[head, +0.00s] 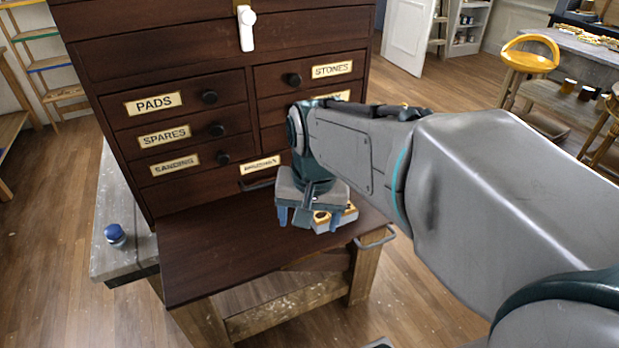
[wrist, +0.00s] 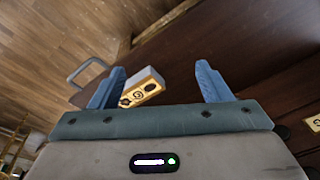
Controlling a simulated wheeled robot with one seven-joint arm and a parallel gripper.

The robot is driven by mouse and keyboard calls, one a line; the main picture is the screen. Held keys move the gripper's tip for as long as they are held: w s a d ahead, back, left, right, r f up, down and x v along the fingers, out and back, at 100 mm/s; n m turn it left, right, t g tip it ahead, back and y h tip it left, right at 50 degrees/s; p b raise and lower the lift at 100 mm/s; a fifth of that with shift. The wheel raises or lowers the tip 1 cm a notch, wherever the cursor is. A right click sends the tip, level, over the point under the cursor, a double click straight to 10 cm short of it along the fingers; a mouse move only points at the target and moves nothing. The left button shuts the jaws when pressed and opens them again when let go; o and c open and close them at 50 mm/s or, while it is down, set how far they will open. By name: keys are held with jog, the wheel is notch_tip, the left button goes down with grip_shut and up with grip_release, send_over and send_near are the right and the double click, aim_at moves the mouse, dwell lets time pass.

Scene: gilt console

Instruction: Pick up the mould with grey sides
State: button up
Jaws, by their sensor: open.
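The mould (head: 343,217) has a gold top face with round dark marks and pale grey sides. It lies on the dark wooden pull-out board (head: 215,265), near its right edge. My gripper (head: 300,220) is open and points down over the board, partly covering the mould in the head view. In the wrist view the mould (wrist: 146,85) shows close to the left finger of my gripper (wrist: 160,72), partly hidden by the finger and palm. The space beside the right finger is empty. I cannot tell whether a finger touches the mould.
The dark drawer cabinet (head: 185,68) rises behind the board, with labelled drawers and round knobs. A blue-topped jar (head: 115,235) stands on the grey bench at left. A metal handle (head: 376,238) juts from the board's right side. The board's front left is clear.

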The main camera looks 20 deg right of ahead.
jog(key=w+d+r+m+g+p, duration=0.2)
jog(key=w+d+r+m, duration=0.3)
jog(key=w+d+m, duration=0.5)
jog(key=shift+m, duration=0.9)
jog(key=f, duration=0.2)
jog(key=s+f, duration=0.1)
jog(key=f, duration=0.2)
jog(key=s+f, duration=0.1)
jog(key=f, duration=0.2)
jog(key=shift+a+f, duration=0.1)
jog(key=shift+a, duration=0.15)
jog(key=shift+s+a+f+p, duration=0.1)
jog(key=shift+f+p, duration=0.1)
jog(key=shift+f, duration=1.15)
jog(key=shift+s+f+p, duration=0.1)
jog(key=shift+f+p, duration=0.1)
jog(key=shift+f, duration=1.15)
jog(key=c, duration=1.1)
